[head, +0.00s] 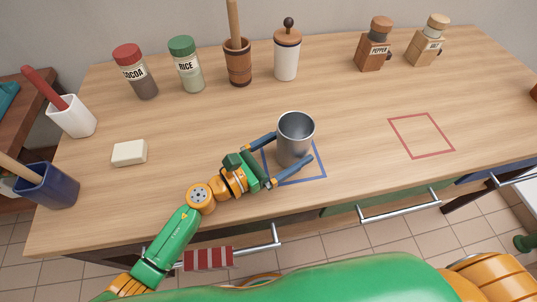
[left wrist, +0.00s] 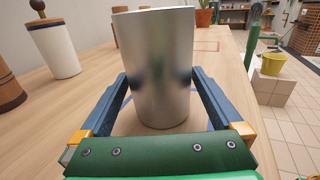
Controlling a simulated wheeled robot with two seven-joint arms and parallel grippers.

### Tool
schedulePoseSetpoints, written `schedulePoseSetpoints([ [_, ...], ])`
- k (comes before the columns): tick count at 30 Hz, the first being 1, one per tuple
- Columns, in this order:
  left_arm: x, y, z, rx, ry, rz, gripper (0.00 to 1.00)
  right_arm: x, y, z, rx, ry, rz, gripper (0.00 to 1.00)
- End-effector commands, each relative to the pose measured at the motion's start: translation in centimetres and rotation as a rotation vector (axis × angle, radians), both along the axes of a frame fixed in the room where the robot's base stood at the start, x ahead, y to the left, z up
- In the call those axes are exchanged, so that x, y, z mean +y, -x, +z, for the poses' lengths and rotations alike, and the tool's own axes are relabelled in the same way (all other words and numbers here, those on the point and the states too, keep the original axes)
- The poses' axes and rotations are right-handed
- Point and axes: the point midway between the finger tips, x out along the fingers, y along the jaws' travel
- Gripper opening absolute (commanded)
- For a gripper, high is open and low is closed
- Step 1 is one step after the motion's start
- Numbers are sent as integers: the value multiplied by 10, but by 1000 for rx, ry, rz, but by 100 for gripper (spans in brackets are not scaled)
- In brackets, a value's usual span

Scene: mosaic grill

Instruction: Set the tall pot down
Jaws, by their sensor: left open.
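The tall pot (head: 295,138), a plain grey metal cylinder, stands upright on the wooden table, its base within the blue square outline (head: 325,176). It fills the middle of the left wrist view (left wrist: 155,60). My left gripper (head: 293,149) is open, with one blue finger on each side of the pot. In the left wrist view a narrow gap shows between the pot's lower sides and the fingers. Part of the blue outline is hidden by the gripper and pot. My right gripper is not in view.
A red square outline (head: 421,135) lies empty to the right. A white block (head: 129,153) lies to the left. Cocoa (head: 135,72) and rice (head: 186,64) jars, a mortar (head: 238,62), a white canister (head: 286,56) and two mills (head: 374,46) line the back.

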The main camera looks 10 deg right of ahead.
Motion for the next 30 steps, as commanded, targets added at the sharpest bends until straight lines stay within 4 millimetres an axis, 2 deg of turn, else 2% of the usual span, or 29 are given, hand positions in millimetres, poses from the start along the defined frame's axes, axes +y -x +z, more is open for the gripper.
schedulePoseSetpoints([
  [1, 0, 0, 5, 0, 0, 0, 100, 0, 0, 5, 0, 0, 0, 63],
  [5, 18, 8, 0, 1, -2, 2, 100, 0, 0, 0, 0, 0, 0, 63],
  [12, 69, 31, -3, 2, -4, 2, 100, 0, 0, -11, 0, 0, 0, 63],
  [18, 100, 45, -2, 2, -1, 2, 100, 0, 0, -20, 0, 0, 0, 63],
  [22, 108, 50, 0, 0, -1, -1, 100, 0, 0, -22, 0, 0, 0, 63],
  [30, 109, 50, 2, 0, 0, -1, 100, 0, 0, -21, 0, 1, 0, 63],
])
